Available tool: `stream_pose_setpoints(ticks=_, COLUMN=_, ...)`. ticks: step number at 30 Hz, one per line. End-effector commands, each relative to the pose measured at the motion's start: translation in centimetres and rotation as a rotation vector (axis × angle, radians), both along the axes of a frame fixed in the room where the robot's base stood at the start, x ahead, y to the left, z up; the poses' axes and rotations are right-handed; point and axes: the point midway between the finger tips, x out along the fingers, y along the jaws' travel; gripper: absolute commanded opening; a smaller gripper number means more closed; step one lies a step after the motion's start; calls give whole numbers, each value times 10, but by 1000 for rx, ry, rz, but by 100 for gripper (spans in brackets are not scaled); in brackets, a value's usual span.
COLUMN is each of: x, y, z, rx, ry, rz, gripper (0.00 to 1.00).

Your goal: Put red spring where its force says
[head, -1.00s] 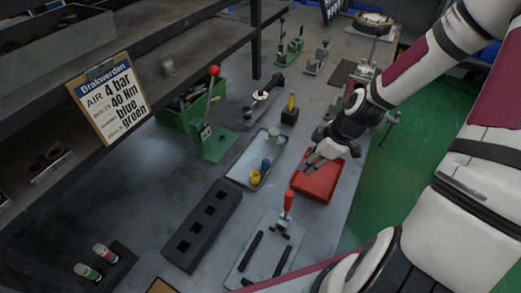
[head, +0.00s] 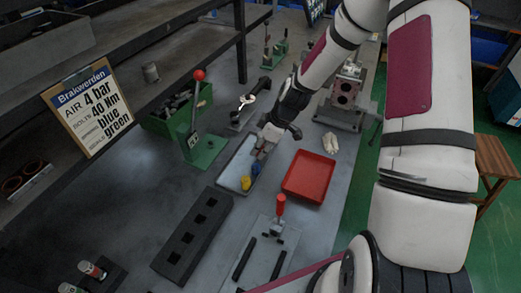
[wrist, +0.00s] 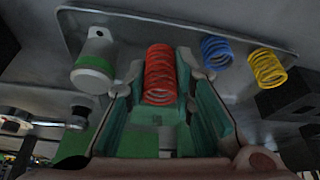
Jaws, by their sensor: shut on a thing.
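The red spring (wrist: 160,75) stands between the fingers of my gripper (wrist: 160,95) in the wrist view, and the gripper is shut on it. In the head view my gripper (head: 263,150) is over the far end of the grey tray (head: 233,167); the spring is mostly hidden there. The blue spring (wrist: 217,50) and the yellow spring (wrist: 267,67) are to its right in the wrist view. In the head view the blue spring (head: 256,168) and yellow spring (head: 246,183) are in the tray's near part. I cannot tell whether the red spring touches the tray.
A green press with a red-knobbed lever (head: 200,110) stands left of the tray. A black block with several square holes (head: 192,238) lies in front. An empty red tray (head: 310,177) is at right. A green-and-white cylinder (wrist: 95,58) is left of my gripper. A sign (head: 88,105) reads "4 bar", "40 Nm", "blue", "green".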

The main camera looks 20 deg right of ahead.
Motion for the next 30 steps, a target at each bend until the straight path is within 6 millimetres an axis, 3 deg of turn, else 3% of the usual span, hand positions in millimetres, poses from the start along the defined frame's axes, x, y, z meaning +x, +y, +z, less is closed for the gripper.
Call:
stream_pose_setpoints(ticks=3, x=0, y=0, z=-13, rx=1, ry=1, rz=-1, gripper=0)
stream_pose_setpoints(ticks=14, x=0, y=0, z=-17, rx=0, ry=0, rz=0, gripper=0)
stream_pose_setpoints(ticks=15, x=0, y=0, z=-17, rx=0, ry=0, rz=0, gripper=30)
stream_pose_setpoints(ticks=17, x=0, y=0, z=-17, rx=0, ry=0, rz=0, gripper=43)
stream_pose_setpoints(ticks=30, x=-1, y=-3, z=-7, rx=-1, ry=-3, rz=-1, gripper=43)
